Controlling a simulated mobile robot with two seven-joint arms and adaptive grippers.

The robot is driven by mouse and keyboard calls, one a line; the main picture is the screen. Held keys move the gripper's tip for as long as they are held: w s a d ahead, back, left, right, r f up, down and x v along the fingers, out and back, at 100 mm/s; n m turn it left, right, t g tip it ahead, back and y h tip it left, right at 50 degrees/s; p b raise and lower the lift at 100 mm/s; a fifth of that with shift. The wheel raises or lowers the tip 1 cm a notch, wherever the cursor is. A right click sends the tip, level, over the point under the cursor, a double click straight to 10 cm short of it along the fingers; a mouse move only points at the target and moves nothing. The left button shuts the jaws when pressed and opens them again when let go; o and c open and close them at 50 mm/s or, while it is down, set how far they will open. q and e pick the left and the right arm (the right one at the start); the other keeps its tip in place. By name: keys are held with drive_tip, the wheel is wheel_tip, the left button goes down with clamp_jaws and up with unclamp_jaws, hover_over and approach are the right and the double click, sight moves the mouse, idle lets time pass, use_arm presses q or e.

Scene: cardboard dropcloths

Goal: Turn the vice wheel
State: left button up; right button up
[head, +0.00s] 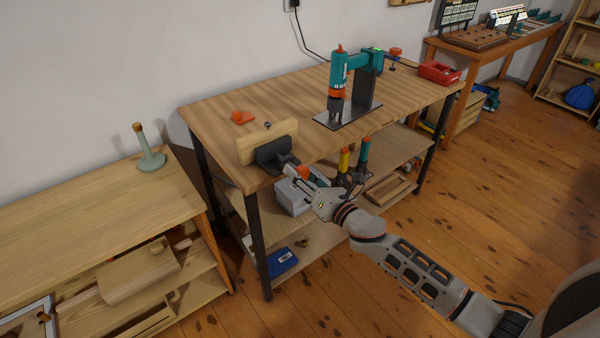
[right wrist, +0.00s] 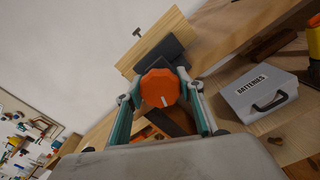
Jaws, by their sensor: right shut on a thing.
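The vice wheel (right wrist: 159,90) is an orange, many-sided knob with a short pale mark on its face. In the head view the dark vice (head: 270,153) sits at the near left edge of the workbench, with a pale wooden board (head: 268,136) upright at it. My right gripper (head: 291,171) is at the front of the vice, its fingers shut on the wheel. In the right wrist view its fingers lie on either side of the wheel. In the head view the gripper hides part of the wheel. My left gripper is not in view.
The workbench (head: 215,112) carries a teal drill press (head: 340,75) and a small orange item (head: 242,117). A grey case marked BATTERIES (right wrist: 262,95) sits on the shelf below, beside my gripper. A lower wooden bench (head: 60,210) stands at left. The wooden floor at right is open.

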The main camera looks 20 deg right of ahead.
drive_tip(key=m, duration=0.2)
drive_tip(key=shift+m+p, duration=0.35)
drive_tip(key=shift+m, duration=0.05)
drive_tip(key=m+p, duration=0.1)
drive_tip(key=m, duration=0.2)
drive_tip(key=shift+m, duration=0.3)
drive_tip(key=shift+m+p, duration=0.4)
drive_tip(key=shift+m, duration=0.6)
drive_tip(key=m+p, duration=0.2)
drive_tip(key=m, duration=0.3)
drive_tip(key=m+p, duration=0.2)
drive_tip(key=m, duration=0.1)
drive_tip(key=shift+f, duration=0.1)
drive_tip(key=shift+m, duration=0.6)
